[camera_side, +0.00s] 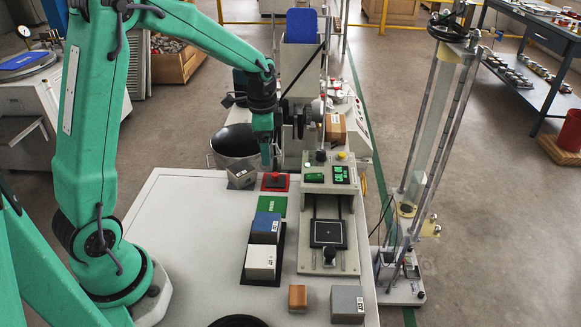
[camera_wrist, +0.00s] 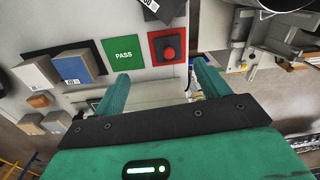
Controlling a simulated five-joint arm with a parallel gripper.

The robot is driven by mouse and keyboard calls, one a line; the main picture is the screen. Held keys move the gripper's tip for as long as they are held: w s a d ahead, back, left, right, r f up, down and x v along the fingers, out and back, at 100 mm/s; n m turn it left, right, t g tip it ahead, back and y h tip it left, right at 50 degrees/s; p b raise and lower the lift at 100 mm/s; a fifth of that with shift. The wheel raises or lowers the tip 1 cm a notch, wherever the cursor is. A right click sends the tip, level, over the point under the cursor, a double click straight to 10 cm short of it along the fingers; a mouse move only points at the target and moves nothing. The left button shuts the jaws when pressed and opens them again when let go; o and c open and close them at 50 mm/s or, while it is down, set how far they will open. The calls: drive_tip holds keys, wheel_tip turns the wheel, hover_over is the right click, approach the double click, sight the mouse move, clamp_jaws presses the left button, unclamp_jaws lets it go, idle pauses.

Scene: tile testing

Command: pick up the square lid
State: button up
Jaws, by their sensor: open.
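A dark square piece with a round red knob on its middle lies on a red square pad (camera_side: 287,181); I take this piece to be the square lid (camera_wrist: 159,56). In the wrist view it shows just beyond and between my fingertips, towards the right finger. My gripper (camera_side: 271,163) is open and empty, pointing down above the red pad in the side view. In the wrist view its two green fingers (camera_wrist: 160,70) stand wide apart. The gap in height to the knob is hard to judge.
A green PASS pad (camera_side: 271,206) lies beside the red pad. A grey block (camera_side: 240,178) stands close by, near a dark pot (camera_side: 235,141). Blue (camera_side: 266,224) and white (camera_side: 261,258) blocks sit on a black tray. A test machine (camera_side: 328,185) stands to the right.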

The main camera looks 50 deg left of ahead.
sight(270, 180)
drive_tip(key=shift+w+a+f+m+g, duration=0.15)
drive_tip(key=shift+w+a+f, duration=0.1)
drive_tip(key=shift+f, duration=0.3)
drive_tip(key=shift+w+a+f+m+g, duration=0.1)
drive_tip(key=shift+w+a+f, duration=0.1)
drive_tip(key=shift+f, duration=0.3)
drive_tip(key=shift+w+a+f+m+g, duration=0.15)
drive_tip(key=shift+w+a+f, duration=0.1)
drive_tip(key=shift+f, duration=0.3)
drive_tip(key=shift+f, duration=0.1)
drive_tip(key=shift+d+f, duration=0.1)
drive_tip(key=shift+f, duration=1.15)
drive_tip(key=shift+f, duration=2.55)
drive_tip(key=c, duration=1)
